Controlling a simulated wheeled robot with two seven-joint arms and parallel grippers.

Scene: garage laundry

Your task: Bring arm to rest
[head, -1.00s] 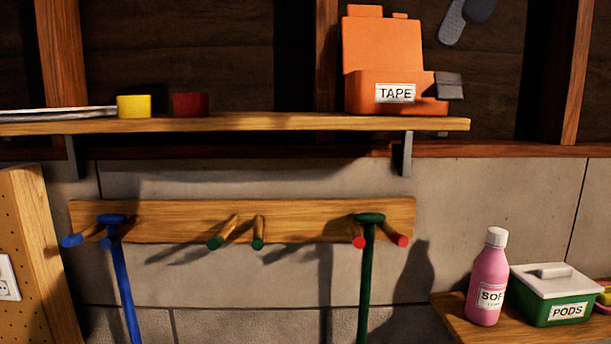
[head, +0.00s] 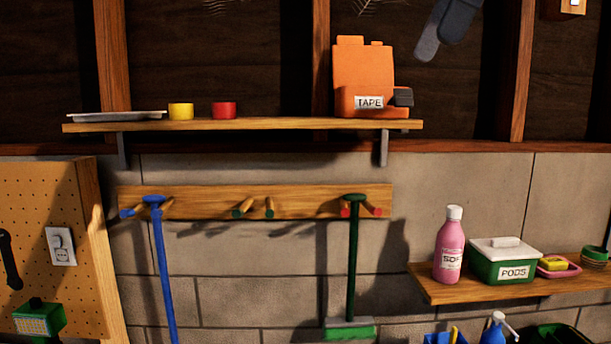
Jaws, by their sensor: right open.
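My left gripper is not in view.
A wall shelf (head: 270,124) holds a tray, yellow and red cups and the box. Below, a peg rail (head: 210,202) carries blue and green long-handled tools. A right shelf (head: 440,290) holds a pink bottle (head: 450,250) and a green PODS tub (head: 492,269).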

